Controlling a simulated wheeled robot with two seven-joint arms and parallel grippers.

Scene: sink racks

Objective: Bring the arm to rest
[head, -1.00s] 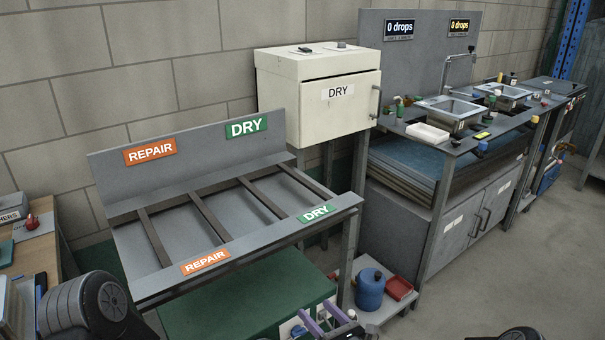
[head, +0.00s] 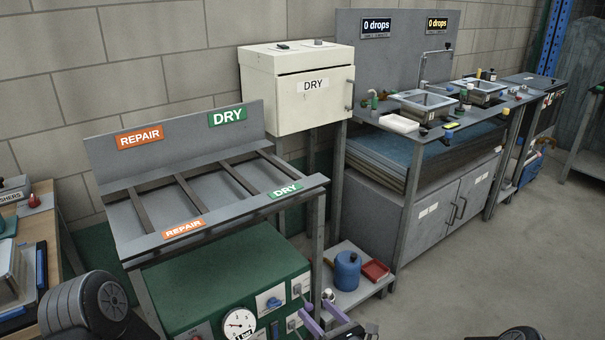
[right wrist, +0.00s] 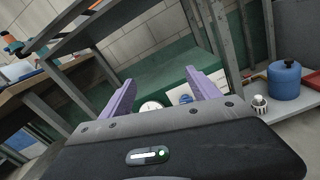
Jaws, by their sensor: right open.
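My right gripper (head: 324,324) shows at the bottom of the head view, with purple fingers in front of the green machine (head: 228,270). In the right wrist view its two purple fingers (right wrist: 158,95) stand wide apart with nothing between them. It is open and empty, and touches nothing that I can see. My left gripper is not in view.
The slatted rack (head: 215,196) with REPAIR and DRY signs stands over the green machine. A blue canister (head: 347,271) and a red tray (head: 375,271) sit on a low shelf at right. A white DRY cabinet (head: 297,95) and sink bench (head: 415,135) stand behind. Floor at right is clear.

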